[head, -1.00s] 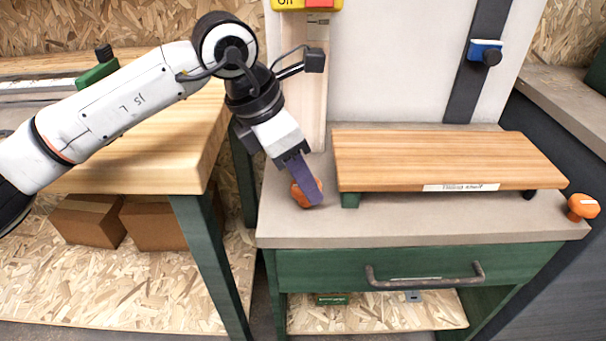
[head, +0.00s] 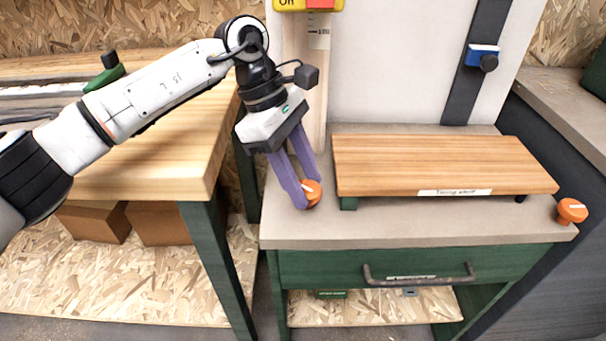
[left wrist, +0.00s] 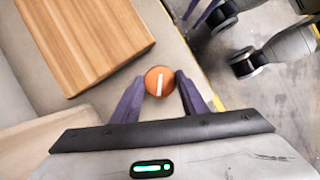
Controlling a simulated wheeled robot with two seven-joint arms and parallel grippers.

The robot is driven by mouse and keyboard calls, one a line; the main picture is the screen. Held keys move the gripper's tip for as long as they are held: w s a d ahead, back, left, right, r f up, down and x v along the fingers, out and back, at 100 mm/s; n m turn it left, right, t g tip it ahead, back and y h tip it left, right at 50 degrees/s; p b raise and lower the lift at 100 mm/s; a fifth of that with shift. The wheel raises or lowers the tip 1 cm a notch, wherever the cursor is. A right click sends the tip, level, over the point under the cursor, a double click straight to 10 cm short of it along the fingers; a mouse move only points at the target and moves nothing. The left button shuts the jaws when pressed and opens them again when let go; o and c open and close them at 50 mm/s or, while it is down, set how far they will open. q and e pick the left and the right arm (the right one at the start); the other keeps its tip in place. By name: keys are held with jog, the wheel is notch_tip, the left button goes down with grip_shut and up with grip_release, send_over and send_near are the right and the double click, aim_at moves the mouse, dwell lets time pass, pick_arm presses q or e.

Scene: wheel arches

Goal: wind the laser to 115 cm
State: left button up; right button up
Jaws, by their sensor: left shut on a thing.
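An orange knob (head: 311,192) with a white mark stands on the grey bench top, left of the wooden shelf. My left gripper (head: 305,194) is shut on it, with one purple finger on each side. The left wrist view shows the same knob (left wrist: 158,81) between the fingertips, its white line clear. A second orange knob (head: 572,210) stands at the right front corner. A blue-and-white carriage (head: 483,53) sits on the dark upright rail; I cannot tell whether it is the laser. Purple fingers (left wrist: 200,13) at the top of the wrist view look like my right gripper, its opening unclear.
The wooden shelf (head: 445,162) stands close to the held knob. A pale upright with a small label (head: 319,32) rises behind, under a yellow box (head: 289,4). A green drawer (head: 415,268) is below. A wooden table (head: 150,165) stands at left.

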pick_arm(q)
jog(key=shift+m, duration=0.5)
jog(key=o, duration=0.8)
jog(key=p+v, duration=0.1)
jog(key=v, duration=0.9)
jog(key=shift+w+d+r+p, duration=0.15)
jog(key=shift+w+p, duration=0.1)
jog(key=shift+p, duration=0.15)
